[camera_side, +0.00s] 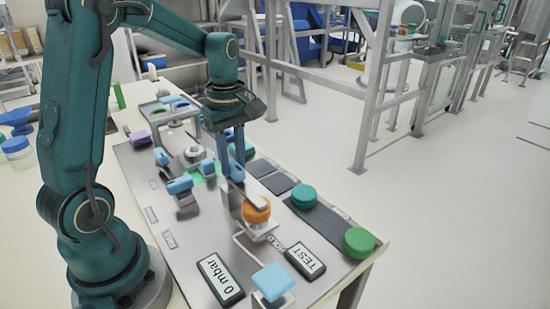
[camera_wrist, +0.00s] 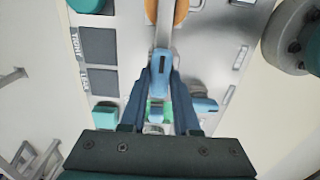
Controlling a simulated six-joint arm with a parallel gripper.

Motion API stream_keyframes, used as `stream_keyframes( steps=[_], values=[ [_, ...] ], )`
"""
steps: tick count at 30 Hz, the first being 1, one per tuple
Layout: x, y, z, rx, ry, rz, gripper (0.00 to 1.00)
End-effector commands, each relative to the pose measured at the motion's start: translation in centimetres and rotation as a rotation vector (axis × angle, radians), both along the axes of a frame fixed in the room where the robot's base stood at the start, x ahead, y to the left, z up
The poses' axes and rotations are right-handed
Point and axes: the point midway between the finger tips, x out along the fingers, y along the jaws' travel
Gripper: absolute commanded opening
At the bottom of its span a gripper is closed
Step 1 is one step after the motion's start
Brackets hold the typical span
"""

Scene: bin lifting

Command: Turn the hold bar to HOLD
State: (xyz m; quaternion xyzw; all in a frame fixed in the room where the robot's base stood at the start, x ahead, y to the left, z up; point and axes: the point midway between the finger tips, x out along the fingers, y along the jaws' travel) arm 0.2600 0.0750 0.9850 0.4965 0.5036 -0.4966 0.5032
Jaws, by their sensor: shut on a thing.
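The hold bar is a flat grey bar (camera_side: 246,191) beside an orange round knob (camera_side: 257,209), with a blue grip at its end. In the wrist view the grey bar (camera_wrist: 163,38) runs from the gripper up to the orange knob (camera_wrist: 181,12). My gripper (camera_side: 235,172) is shut on the blue grip, which shows between the fingers (camera_wrist: 160,72) in the wrist view. A HOLD marking (camera_side: 277,242) is on the panel below the orange knob. The fingers partly hide the blue grip in the side view.
The grey panel carries a TEST plate (camera_side: 306,258), a 0 mbar display (camera_side: 220,279), a light blue block (camera_side: 273,282) and green round buttons (camera_side: 304,196) (camera_side: 359,242). Blue-handled clamps (camera_side: 180,185) stand left of the gripper. Open floor lies to the right.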

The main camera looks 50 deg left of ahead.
Motion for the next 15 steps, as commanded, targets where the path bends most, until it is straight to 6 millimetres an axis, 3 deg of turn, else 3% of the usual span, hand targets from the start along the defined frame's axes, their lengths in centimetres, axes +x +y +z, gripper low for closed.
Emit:
stream_keyframes(
  steps=[5,6,8,15],
  values=[
    [0.03,-0.01,0.17,-0.001,-0.003,0.006,0.00],
    [0.03,0.00,0.17,-0.001,-0.003,0.006,0.37],
    [0.04,0.00,0.15,-0.001,-0.003,0.005,0.60],
    [0.01,0.01,0.06,-0.001,-0.001,0.003,0.60]
  ],
)
